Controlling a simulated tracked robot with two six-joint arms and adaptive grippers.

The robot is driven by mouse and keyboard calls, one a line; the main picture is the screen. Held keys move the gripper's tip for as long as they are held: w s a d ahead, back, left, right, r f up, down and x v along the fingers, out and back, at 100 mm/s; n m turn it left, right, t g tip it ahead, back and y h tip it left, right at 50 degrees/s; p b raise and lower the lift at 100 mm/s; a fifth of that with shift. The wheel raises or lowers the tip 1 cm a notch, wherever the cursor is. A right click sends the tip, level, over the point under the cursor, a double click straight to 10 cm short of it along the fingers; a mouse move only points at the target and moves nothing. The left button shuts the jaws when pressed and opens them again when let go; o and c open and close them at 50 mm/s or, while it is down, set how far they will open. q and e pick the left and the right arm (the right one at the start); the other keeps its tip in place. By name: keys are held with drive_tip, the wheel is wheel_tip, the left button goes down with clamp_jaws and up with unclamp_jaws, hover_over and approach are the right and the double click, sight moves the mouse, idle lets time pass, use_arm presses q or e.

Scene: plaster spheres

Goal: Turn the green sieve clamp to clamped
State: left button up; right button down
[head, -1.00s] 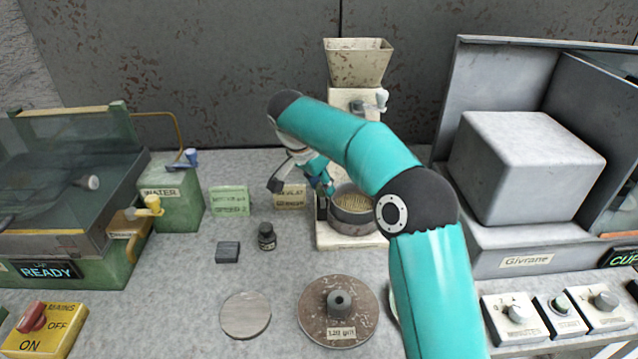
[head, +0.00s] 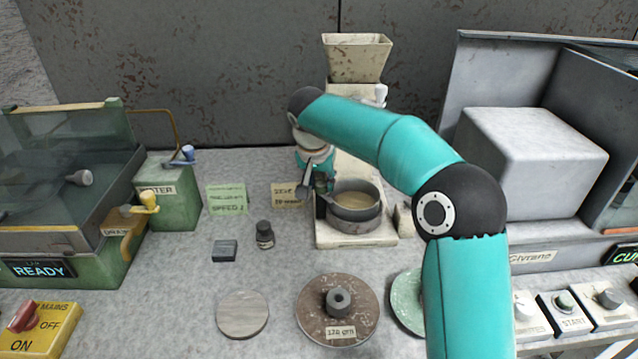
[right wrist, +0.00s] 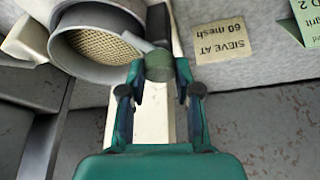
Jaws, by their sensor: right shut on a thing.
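The green sieve clamp (right wrist: 159,66) is a small green knob on a dark post beside the round sieve (right wrist: 93,46). A pale grey arm reaches from the knob towards the sieve rim. My right gripper (right wrist: 160,74) is shut on the knob, one finger on each side. In the head view my right gripper (head: 318,181) is at the left side of the sieve (head: 356,202), and the clamp is mostly hidden there. I cannot tell whether the clamp arm rests on the rim. My left gripper is not in view.
The sieve stands on a cream base (head: 352,240) below a hopper (head: 357,57). A "sieve at 60 mesh" card (head: 288,195) and a dark bottle (head: 265,234) are to its left. Discs (head: 340,310) lie in front. A grey cabinet (head: 545,245) stands at right.

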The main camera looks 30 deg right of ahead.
drive_tip(key=shift+r+n+t, duration=0.15)
drive_tip(key=shift+n+t, duration=0.15)
drive_tip(key=shift+n, duration=0.6)
drive_tip(key=n+y+p, duration=0.1)
drive_tip(key=n, duration=0.1)
drive_tip(key=shift+d+n+t, duration=0.1)
drive_tip(key=shift+n+t, duration=0.2)
drive_tip(key=shift+n, duration=0.1)
drive_tip(key=n+y+p, duration=0.2)
drive_tip(key=n, duration=0.2)
drive_tip(key=shift+d+r+p, duration=0.1)
drive_tip(key=shift+r+p, duration=0.05)
drive_tip(key=shift+p, duration=0.15)
drive_tip(key=shift+w+n+y+p, duration=0.1)
drive_tip(key=shift+n+y+p, duration=0.65)
drive_tip(key=shift+n, duration=0.95)
drive_tip(key=c, duration=0.8)
unclamp_jaws()
drive_tip(key=shift+f, duration=0.25)
